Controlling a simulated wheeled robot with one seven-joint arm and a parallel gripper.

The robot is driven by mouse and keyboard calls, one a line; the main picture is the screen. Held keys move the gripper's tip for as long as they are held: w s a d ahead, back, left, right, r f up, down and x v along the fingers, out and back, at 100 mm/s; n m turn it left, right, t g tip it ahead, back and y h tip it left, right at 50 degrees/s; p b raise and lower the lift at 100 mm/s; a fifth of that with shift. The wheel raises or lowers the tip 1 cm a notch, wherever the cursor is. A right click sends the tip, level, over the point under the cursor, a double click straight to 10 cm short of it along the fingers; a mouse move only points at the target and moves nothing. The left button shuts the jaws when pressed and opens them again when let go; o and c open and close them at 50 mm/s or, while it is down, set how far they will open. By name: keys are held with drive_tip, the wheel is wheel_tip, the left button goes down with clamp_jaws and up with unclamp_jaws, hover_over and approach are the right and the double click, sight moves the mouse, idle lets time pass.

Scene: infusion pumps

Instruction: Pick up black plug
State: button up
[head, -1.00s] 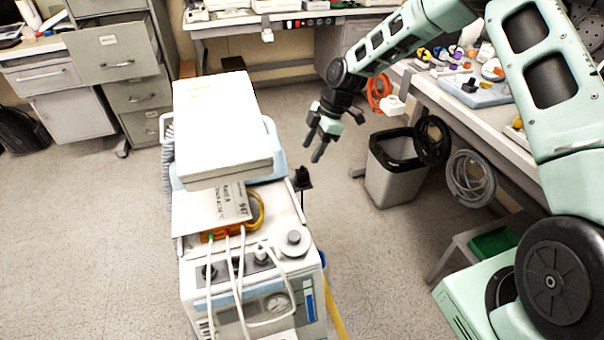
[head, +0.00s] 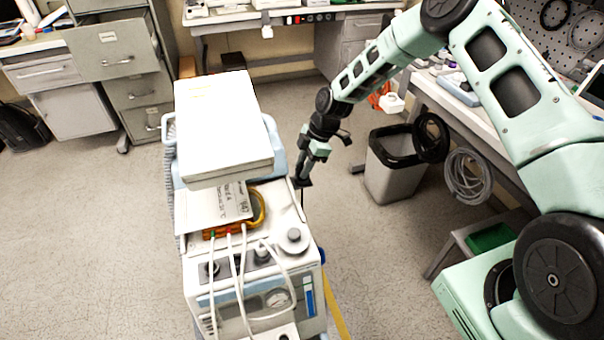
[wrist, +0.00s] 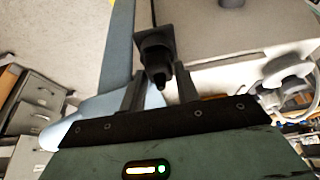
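In the head view the plug (head: 304,183) is small and partly hidden at the right side of the white machine. My gripper (wrist: 159,80) has its two fingers apart, with the plug's narrow end between and just beyond the fingertips. Whether a finger touches the plug I cannot tell. In the head view my gripper (head: 308,167) points down right at the plug.
The white machine (head: 255,285), with a large white box (head: 222,125) on top, stands close on the left of my gripper. A waste bin (head: 390,175) and a workbench stand to the right. Open floor lies between them.

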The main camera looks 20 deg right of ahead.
clamp_jaws()
wheel_tip(320, 180, up, 10)
drive_tip(key=b, duration=0.1)
drive_tip(key=shift+b, duration=0.35)
